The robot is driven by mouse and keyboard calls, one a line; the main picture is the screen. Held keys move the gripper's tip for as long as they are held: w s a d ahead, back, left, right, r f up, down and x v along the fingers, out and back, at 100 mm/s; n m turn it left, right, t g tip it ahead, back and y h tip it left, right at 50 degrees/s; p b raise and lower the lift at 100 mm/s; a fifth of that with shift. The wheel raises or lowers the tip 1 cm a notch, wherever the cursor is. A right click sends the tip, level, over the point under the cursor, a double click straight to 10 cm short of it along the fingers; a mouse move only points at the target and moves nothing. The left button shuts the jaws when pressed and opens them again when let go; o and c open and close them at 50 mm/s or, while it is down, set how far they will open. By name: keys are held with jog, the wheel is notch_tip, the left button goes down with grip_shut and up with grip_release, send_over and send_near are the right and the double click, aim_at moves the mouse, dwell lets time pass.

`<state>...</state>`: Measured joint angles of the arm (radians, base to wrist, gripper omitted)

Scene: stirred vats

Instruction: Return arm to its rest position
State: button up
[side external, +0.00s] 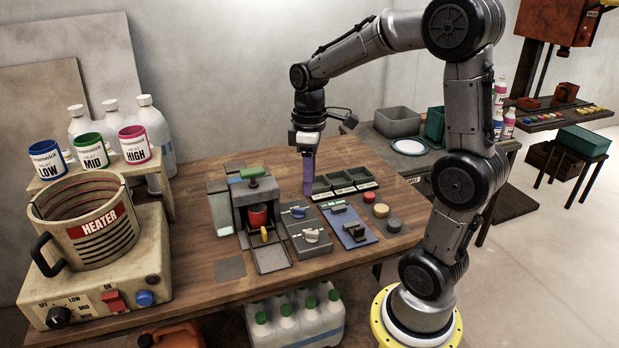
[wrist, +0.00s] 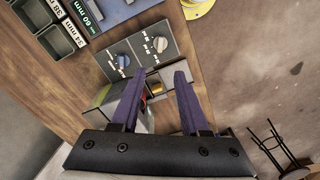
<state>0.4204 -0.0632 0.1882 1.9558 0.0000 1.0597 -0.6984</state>
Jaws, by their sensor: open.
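My gripper (side external: 308,172) hangs above the wooden table with its purple fingers pointing down, behind the dial panel and right of the small stirring station. In the wrist view the two fingers of my gripper (wrist: 158,76) are spread apart with nothing between them. My arm is bent, reaching left from its yellow base ring at the right. The small station (side external: 242,205) has a green knob (side external: 253,173) on top and a red cup (side external: 258,215) inside. It is partly hidden behind the fingers in the wrist view.
The dial panel (side external: 304,238) has a blue and a white knob. Right of it are a blue plate (side external: 352,238), black trays (side external: 340,180) and round discs (side external: 381,210). A HEATER vat (side external: 95,235) and labelled cans (side external: 90,155) stand at left. Space above the table's right side is open.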

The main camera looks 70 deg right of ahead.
jog(key=s+a+r+n+t, duration=0.1)
jog(key=s+a+r+t, duration=0.1)
jog(key=s+a+r, duration=0.25)
jog(key=s+a+r+t, duration=0.2)
jog(key=s+a+r, duration=0.1)
jog(key=a, duration=0.3)
jog(key=s+f+m, duration=0.1)
jog(key=s+a+f+m+t, duration=0.1)
jog(key=s+a+f+m, duration=0.1)
jog(key=s+m, duration=0.1)
jog(key=shift+s+t, duration=0.1)
jog(key=shift+t, duration=0.2)
